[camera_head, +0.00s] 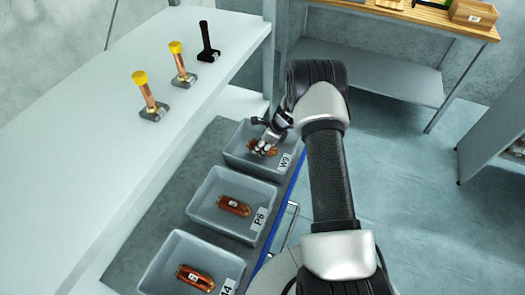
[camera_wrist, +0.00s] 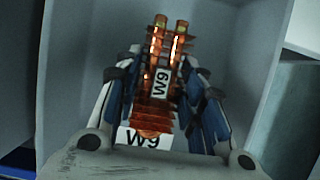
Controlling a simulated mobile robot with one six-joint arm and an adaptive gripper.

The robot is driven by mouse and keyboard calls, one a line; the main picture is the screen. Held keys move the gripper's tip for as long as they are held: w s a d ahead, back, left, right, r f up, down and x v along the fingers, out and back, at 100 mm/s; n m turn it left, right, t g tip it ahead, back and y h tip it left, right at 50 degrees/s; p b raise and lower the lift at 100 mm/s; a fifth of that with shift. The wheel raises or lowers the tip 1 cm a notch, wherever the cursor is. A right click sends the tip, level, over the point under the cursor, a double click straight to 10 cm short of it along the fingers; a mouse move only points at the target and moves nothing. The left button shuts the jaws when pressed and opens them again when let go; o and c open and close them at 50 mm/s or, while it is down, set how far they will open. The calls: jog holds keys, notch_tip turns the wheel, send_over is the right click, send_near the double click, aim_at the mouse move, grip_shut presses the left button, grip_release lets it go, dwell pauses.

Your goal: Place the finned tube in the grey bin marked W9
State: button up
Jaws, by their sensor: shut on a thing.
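The finned tube (camera_wrist: 160,111) is copper-coloured, with two bright pipes at its far end and a white W9 tag. It lies between the fingers of my gripper (camera_head: 265,143), which is shut on it inside the grey bin W9 (camera_head: 246,168). In the head view the tube (camera_head: 252,147) shows only partly, with my fingers covering its middle. The bin's W9 label (camera_head: 285,162) faces right; in the wrist view it shows below the tube. I cannot tell whether the tube touches the bin floor.
Grey bin P6 (camera_head: 192,207) and another grey bin (camera_head: 150,270) stand nearer, each holding a copper finned piece. On the white shelf stand two yellow-capped copper pieces (camera_head: 149,96) (camera_head: 182,64) and a black one (camera_head: 207,40). A wooden-topped bench (camera_head: 410,14) is at the back.

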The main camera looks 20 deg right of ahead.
jog(key=shift+f, duration=1.1)
jog(key=shift+f+b, duration=0.25)
jog(key=shift+b, duration=0.1)
jog(key=o, duration=1.3)
jog(key=shift+r, duration=0.1)
